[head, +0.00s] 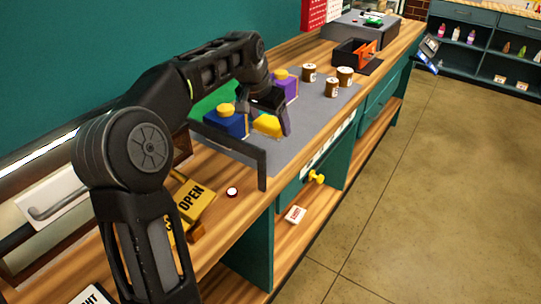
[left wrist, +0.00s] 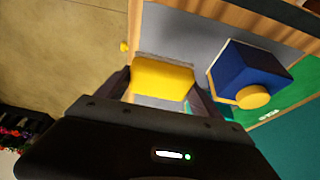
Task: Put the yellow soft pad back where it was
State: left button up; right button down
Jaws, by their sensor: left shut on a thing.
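The yellow soft pad (head: 268,125) is between the fingers of my left gripper (head: 272,122), over the grey mat (head: 232,148). In the left wrist view the pad (left wrist: 162,78) fills the space between the two fingers (left wrist: 160,88), which are shut on it. A blue box with a round yellow top (head: 226,122) stands just left of the gripper in the head view; it also shows in the left wrist view (left wrist: 245,75), apart from the pad. I cannot tell whether the pad touches the mat. My right gripper does not show.
A purple box with a yellow top (head: 285,85) stands behind the gripper. Several brown jars (head: 331,88) are farther along the mat. A black bin (head: 350,54) with an orange part lies beyond. A yellow OPEN sign (head: 192,200) and a small red-and-white button (head: 232,192) are nearer. Bare mat lies right of the gripper.

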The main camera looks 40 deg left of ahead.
pick_arm(q)
send_over(273, 157)
jog(key=s, duration=0.1)
notch_tip(273, 157, down, 5)
jog(key=shift+s+f, duration=0.1)
jog(key=shift+f, duration=0.05)
jog(key=shift+f, duration=1.9)
jog(key=shift+f, duration=0.15)
jog(key=o, duration=1.3)
jog(key=shift+r, duration=0.2)
